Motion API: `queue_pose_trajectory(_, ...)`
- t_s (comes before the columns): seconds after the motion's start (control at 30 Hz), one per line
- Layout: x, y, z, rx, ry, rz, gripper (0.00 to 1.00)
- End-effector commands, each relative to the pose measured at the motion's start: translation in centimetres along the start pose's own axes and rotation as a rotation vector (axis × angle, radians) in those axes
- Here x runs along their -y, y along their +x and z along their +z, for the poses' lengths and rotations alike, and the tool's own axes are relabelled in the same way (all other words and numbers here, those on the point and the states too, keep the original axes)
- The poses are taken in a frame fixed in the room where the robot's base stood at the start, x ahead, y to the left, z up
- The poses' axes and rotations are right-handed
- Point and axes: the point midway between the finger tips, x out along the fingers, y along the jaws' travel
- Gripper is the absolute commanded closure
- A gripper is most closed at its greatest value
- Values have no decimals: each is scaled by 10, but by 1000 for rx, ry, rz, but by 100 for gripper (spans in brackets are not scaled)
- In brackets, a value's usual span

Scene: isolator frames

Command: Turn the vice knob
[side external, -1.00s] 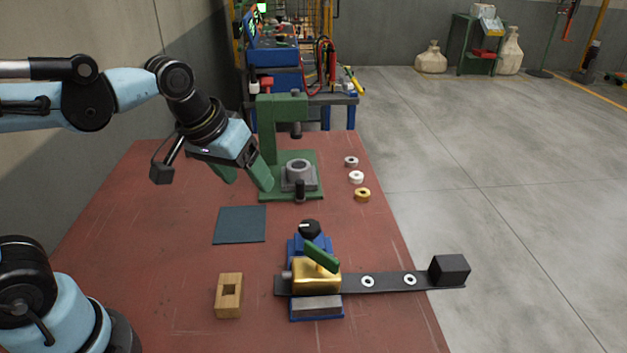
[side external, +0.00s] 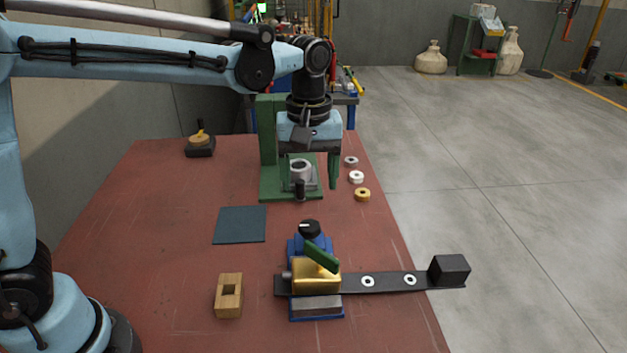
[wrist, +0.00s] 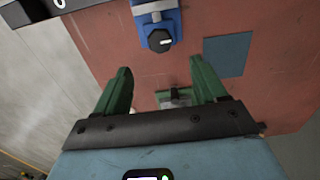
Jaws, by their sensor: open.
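The vice (side external: 295,248) has a blue body and stands near the front right of the red table. Its black knob (side external: 310,229) with a white mark is at the vice's far end. The knob also shows at the top of the wrist view (wrist: 159,40). A gold block with a green handle (side external: 321,257) sits on the vice. My gripper (side external: 309,186) points down over the green press area, behind the knob and apart from it. Its two green fingers are spread wide and nothing is between them. In the wrist view the knob lies beyond the fingertips (wrist: 160,64).
A green press (side external: 267,140) stands close behind my gripper. Rings (side external: 362,194) lie along the right table edge. A black bar (side external: 385,283) extends right from the vice past the table. A dark mat (side external: 240,225) and wooden block (side external: 229,296) lie left; the left table is mostly clear.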

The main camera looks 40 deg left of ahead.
Motion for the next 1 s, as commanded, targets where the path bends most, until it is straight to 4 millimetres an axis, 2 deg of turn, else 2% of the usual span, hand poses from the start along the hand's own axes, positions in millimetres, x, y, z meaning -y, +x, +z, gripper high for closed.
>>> queue_pose_trajectory(0.3, 0, 53, 0, -1, 1, 1, 29)
queue_pose_trajectory(0.53, 0, 85, -1, -1, 1, 1, 29)
queue_pose_trajectory(0.73, 0, 97, 0, -1, 1, 1, 29)
queue_pose_trajectory(1.0, 0, 99, 0, -1, 2, 1, 29)
